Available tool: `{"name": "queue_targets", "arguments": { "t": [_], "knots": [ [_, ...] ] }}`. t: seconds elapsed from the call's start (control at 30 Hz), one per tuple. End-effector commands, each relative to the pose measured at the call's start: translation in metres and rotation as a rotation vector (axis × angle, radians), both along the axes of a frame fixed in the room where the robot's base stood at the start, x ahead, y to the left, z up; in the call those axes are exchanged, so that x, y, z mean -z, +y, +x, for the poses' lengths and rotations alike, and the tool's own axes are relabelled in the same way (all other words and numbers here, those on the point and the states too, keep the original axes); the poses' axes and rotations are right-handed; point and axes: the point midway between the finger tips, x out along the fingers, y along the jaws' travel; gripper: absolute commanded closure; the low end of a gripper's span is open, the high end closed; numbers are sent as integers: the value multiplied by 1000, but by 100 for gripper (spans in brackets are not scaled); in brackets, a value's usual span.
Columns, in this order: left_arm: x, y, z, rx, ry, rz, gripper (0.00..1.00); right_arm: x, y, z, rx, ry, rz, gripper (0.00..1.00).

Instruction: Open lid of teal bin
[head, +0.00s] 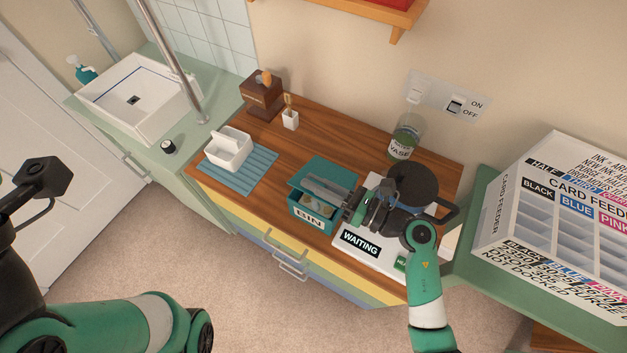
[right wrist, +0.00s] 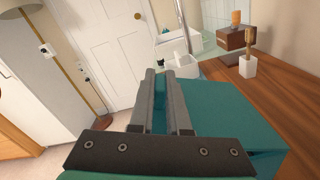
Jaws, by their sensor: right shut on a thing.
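The teal bin (head: 312,216), marked BIN, stands on the wooden counter near its front edge. Its teal lid (head: 334,171) is raised and tilted toward the back, and a gap at the front shows part of the inside with something pale in it. My right gripper (head: 312,187) reaches in from the right, its grey fingers shut on the lid. In the right wrist view a teal strip shows between the fingers (right wrist: 164,98), with the lid (right wrist: 232,125) spreading to the right.
A white board marked WAITING (head: 361,244) lies right of the bin, with a dark round pan (head: 412,184) behind my gripper. A glass vase (head: 404,141) stands at the back. A white caddy (head: 229,149) sits on a blue mat (head: 254,177) to the left.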

Motion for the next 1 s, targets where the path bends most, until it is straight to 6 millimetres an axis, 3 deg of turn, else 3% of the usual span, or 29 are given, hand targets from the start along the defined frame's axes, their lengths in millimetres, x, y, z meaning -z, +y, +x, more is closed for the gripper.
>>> {"name": "queue_targets", "arguments": {
  "t": [0.03,0.3,0.9,0.93,1.0],
  "knots": [
    [-13,0,0,0,0,0,50,-11,-2,2,0,26,20,100],
    [-31,0,0,0,0,0,50,-21,-8,12,1,142,103,100],
    [-36,0,0,0,0,0,50,-23,-11,15,0,187,135,100],
    [-36,0,0,0,0,0,50,-23,-11,15,0,187,135,84],
    [-36,0,0,0,0,0,50,-23,-11,15,0,187,135,71]
  ]
}}
